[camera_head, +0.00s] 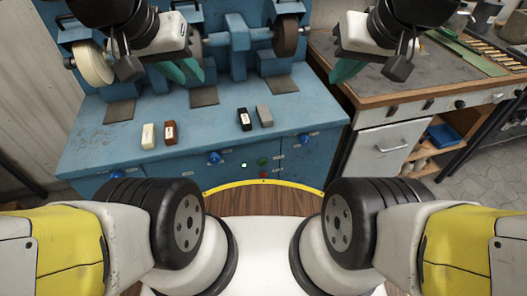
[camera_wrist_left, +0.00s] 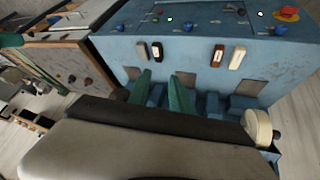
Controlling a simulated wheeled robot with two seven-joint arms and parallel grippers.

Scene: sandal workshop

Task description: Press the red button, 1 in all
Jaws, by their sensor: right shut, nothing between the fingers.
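A small red button (camera_head: 263,174) sits low on the front of the blue bench in the head view, below a green one (camera_head: 263,161). A larger red mushroom button on a yellow base (camera_wrist_left: 287,14) shows at the top right of the left wrist view; I cannot make it out in the head view. My left gripper (camera_head: 182,72) is over the back of the bench, its two green fingers apart and empty in the left wrist view (camera_wrist_left: 162,92). My right gripper (camera_head: 348,71) is shut and empty between the bench and the workbench. Neither touches a button.
The blue bench (camera_head: 205,125) carries grinding wheels at the back and several small blocks on top. Blue knobs (camera_head: 214,157) stick out of its front. A workbench (camera_head: 385,85) with tools stands to the right. My forearms cover the lower corners of the head view.

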